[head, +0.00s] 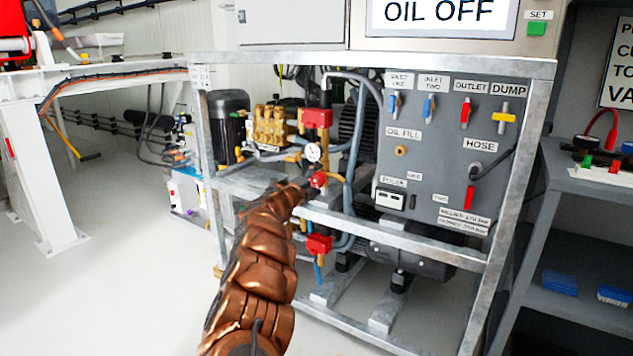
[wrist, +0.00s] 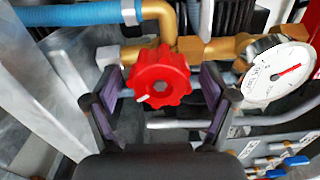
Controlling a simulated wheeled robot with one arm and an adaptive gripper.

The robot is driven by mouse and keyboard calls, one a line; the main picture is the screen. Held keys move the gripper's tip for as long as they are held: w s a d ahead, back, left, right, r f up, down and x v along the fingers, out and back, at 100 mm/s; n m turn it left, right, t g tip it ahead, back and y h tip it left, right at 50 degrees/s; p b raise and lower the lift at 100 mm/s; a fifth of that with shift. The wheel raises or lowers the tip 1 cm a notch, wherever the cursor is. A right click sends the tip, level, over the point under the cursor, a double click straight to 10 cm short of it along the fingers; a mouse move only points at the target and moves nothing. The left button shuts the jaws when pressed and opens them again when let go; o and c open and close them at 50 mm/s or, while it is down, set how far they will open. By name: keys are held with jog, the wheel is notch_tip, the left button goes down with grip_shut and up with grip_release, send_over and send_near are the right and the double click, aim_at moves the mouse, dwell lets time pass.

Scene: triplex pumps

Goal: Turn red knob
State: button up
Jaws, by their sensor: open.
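The red knob (wrist: 160,78) is a lobed round handle with a small white mark at its lower left. It sits in front of brass pipework in the wrist view. My gripper (wrist: 162,95) is open, with one finger to the left of the knob and one to the right. Whether either finger touches the knob cannot be told. In the head view the red knob (head: 318,180) shows just beyond the end of my copper-coloured arm, below a white gauge (head: 313,152). My fingers are hard to make out there.
A metal frame post (wrist: 45,85) stands close on the left in the wrist view. The gauge (wrist: 278,75) and brass pipe are close on the right. Other red valve parts sit above (head: 317,118) and below (head: 319,244). A grey panel (head: 440,130) with coloured levers is to the right.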

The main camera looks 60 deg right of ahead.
jog(key=a, duration=1.1)
jog(key=shift+s+a, duration=0.3)
jog(key=shift+a, duration=0.1)
dwell(0.4)
